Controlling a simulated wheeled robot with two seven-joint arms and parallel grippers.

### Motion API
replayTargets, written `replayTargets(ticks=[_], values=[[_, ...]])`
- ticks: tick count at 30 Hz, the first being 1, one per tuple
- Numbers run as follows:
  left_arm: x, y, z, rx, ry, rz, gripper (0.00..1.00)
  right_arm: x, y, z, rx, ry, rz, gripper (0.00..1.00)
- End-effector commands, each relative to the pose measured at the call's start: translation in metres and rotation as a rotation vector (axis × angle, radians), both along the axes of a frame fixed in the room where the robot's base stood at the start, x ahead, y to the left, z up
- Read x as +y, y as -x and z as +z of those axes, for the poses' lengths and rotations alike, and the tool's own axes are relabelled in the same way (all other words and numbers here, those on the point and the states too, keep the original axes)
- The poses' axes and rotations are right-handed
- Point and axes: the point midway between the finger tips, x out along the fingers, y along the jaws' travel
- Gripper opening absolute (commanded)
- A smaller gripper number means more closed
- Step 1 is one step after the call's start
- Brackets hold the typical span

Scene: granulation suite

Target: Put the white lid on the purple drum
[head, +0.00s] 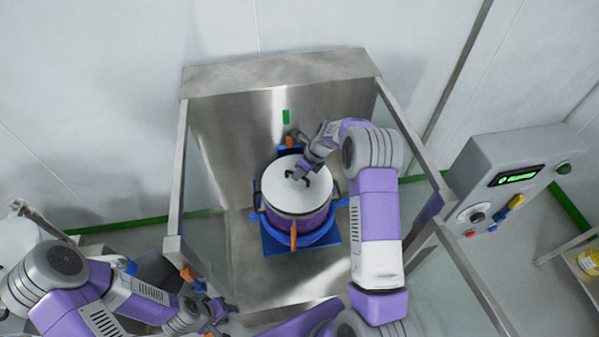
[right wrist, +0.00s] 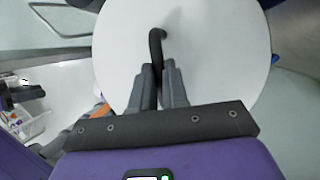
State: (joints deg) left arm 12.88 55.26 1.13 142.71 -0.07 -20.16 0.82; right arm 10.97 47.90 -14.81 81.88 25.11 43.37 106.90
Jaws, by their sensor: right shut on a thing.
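The white lid (head: 312,190) lies over the top of the purple drum (head: 312,220), which stands on a blue base (head: 272,243) in the steel booth. From these views I cannot tell whether the lid is fully seated. My right gripper (head: 298,176) is shut on the lid's black handle. The right wrist view shows the handle (right wrist: 156,45) between the fingers (right wrist: 160,75) and the round white lid (right wrist: 215,50) below. My left gripper (head: 215,318) is low at the left front of the booth, away from the drum; its jaw opening is too small to judge.
Steel posts and clear side panels frame the booth (head: 275,68). Orange clamps (head: 293,238) sit around the drum. A grey control box (head: 515,165) with a green display stands at the right. A yellow container (head: 590,262) is at the far right edge.

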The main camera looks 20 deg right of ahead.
Motion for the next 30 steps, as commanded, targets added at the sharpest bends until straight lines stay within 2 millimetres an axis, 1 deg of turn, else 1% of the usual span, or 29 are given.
replayTargets(ticks=[30], values=[[0.000,0.000,-0.009,0.000,0.000,0.000,0.33,0.000,0.000,-0.015,-0.001,-0.001,0.000,0.00]])
